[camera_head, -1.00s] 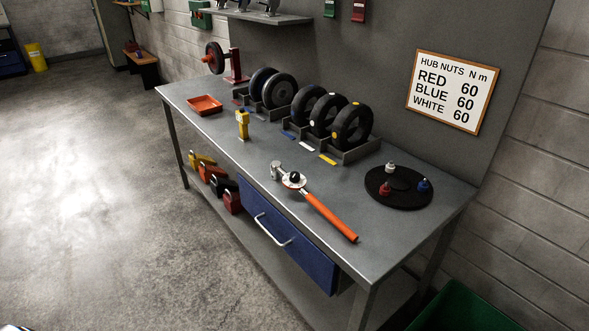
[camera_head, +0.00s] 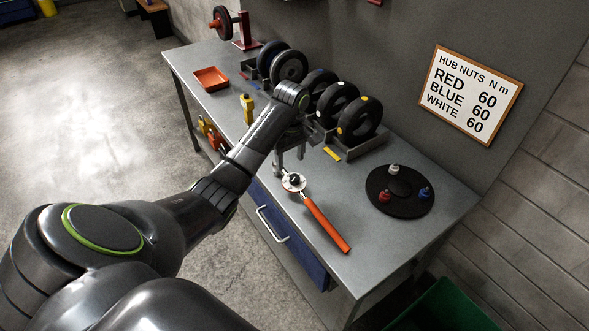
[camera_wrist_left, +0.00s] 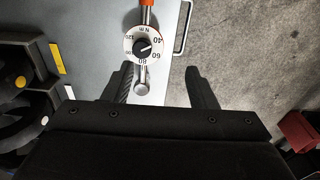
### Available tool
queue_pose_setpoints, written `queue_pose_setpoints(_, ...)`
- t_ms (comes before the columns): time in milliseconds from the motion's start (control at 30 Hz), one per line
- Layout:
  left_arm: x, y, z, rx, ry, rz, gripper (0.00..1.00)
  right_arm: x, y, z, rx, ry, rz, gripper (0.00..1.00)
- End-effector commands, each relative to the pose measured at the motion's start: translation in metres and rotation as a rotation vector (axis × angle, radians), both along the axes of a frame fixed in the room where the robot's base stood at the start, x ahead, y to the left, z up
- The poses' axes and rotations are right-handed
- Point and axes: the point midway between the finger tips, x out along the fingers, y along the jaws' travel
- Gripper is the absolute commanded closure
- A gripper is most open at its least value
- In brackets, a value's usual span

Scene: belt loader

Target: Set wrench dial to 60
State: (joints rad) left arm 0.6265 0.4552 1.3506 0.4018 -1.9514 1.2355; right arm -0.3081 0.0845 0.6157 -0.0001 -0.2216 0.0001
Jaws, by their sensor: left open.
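The torque wrench (camera_head: 325,224) lies on the bench with its orange handle toward the front right. Its round white dial (camera_head: 293,182) has a black knob in the middle. In the left wrist view the dial (camera_wrist_left: 142,45) shows numbers including 40, 60 and 80. A light mark on the knob points to the right side, near 40 and 60; I cannot read it exactly. My left gripper (camera_head: 290,160) is open and empty, pointing down above the wrench's head end. In the wrist view its fingers (camera_wrist_left: 160,82) stand apart, with the dial beyond their tips.
A sign (camera_head: 469,95) on the wall reads red 60, blue 60, white 60. Several wheels (camera_head: 357,119) stand in racks behind my gripper. A black round plate (camera_head: 399,204) with coloured nuts lies at the right.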

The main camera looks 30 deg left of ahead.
Motion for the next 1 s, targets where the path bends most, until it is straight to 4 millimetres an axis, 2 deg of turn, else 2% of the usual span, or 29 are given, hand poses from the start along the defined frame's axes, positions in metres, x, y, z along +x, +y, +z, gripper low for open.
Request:
queue_pose_setpoints(33, 0.013, 0.004, 0.017, -0.008, 0.002, 0.057, 0.48, 0.003, 0.000, -0.001, 0.000, -0.004, 0.001, 0.64)
queue_pose_setpoints(100, 0.024, 0.007, 0.034, -0.023, 0.010, 0.128, 0.48, 0.007, 0.000, -0.001, -0.001, -0.010, 0.002, 0.64)
queue_pose_setpoints(200, 0.033, 0.011, 0.052, -0.039, 0.019, 0.199, 0.48, 0.013, 0.000, 0.000, 0.000, -0.020, 0.004, 0.64)
queue_pose_setpoints(367, 0.039, 0.012, 0.062, -0.050, 0.026, 0.246, 0.48, 0.014, 0.000, -0.003, 0.000, -0.022, 0.004, 0.64)
queue_pose_setpoints(567, 0.039, 0.012, 0.044, -0.051, 0.026, 0.248, 0.48, 0.010, 0.002, -0.020, 0.002, -0.016, 0.002, 0.64)
queue_pose_setpoints(1000, 0.038, 0.012, -0.009, -0.050, 0.027, 0.246, 0.48, 0.009, 0.008, -0.070, 0.010, -0.015, -0.001, 0.64)
